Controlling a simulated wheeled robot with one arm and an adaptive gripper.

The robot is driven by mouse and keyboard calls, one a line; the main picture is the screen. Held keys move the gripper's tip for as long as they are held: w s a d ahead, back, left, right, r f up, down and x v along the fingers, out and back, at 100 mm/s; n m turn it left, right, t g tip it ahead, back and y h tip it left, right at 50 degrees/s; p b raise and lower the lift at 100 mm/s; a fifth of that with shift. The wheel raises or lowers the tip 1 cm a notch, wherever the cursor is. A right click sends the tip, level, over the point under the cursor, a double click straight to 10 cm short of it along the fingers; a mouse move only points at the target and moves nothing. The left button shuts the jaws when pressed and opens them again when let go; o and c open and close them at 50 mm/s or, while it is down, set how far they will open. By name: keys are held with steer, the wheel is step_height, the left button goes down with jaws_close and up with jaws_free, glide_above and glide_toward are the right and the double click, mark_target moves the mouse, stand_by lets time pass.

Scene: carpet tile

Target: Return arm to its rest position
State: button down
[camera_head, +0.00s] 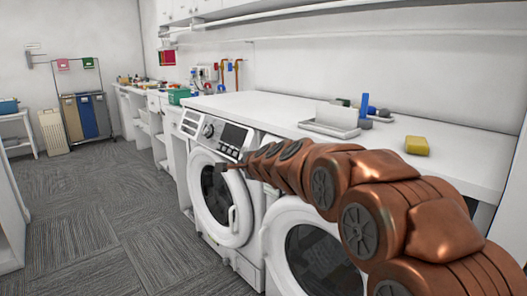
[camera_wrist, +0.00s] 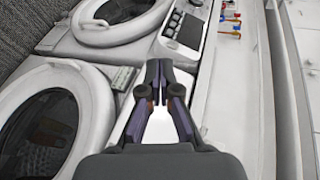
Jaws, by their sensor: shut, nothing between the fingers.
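My copper-coloured arm reaches from the lower right of the head view out over the front of the washing machines. My gripper (camera_head: 223,167) is at its far end, in front of the left washing machine's control panel (camera_head: 222,136). In the wrist view my gripper (camera_wrist: 158,72) shows its two dark fingers with the tips together and nothing between them. The left washing machine's round door (camera_head: 222,197) lies below and behind the gripper in the head view.
A second front loader (camera_head: 318,257) stands at the right, partly behind my arm. The white counter (camera_head: 262,107) above holds a white tray (camera_head: 330,122) and a yellow sponge (camera_head: 417,145). A hamper rack (camera_head: 86,115) stands far left. The carpet (camera_head: 90,215) between is clear.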

steer(key=s+d+f+n+g+h, duration=0.1)
steer(key=s+d+f+n+g, duration=0.3)
steer(key=s, duration=0.5)
steer(key=s+d+f+n+g, duration=0.25)
steer(key=s+f, duration=0.35)
steer(key=s, duration=0.4)
steer(key=s+d+f+n+g+h, duration=0.1)
steer(key=s+d+f+n+g, duration=0.25)
steer(key=s, duration=0.55)
steer(key=s+d+f+n+g+h, duration=0.25)
steer(key=s+d, duration=0.45)
steer(key=s, duration=0.6)
steer(key=s+d+f+n+g+h, duration=0.1)
steer(key=s+d+f+g, duration=0.25)
steer(key=s+d, duration=0.6)
steer(key=s+a+r+p, duration=0.1)
steer(key=r+p, duration=0.9)
steer(key=p, duration=0.1)
steer(key=s+a+r+t+p, duration=0.1)
steer(key=s+r+p, duration=0.1)
steer(key=r+p, duration=0.8)
steer(key=shift+s+a+r+t+p, duration=0.3)
steer(key=shift+r+p, duration=0.1)
steer(key=shift+r, duration=0.35)
steer(key=c, duration=1.9)
jaws_free()
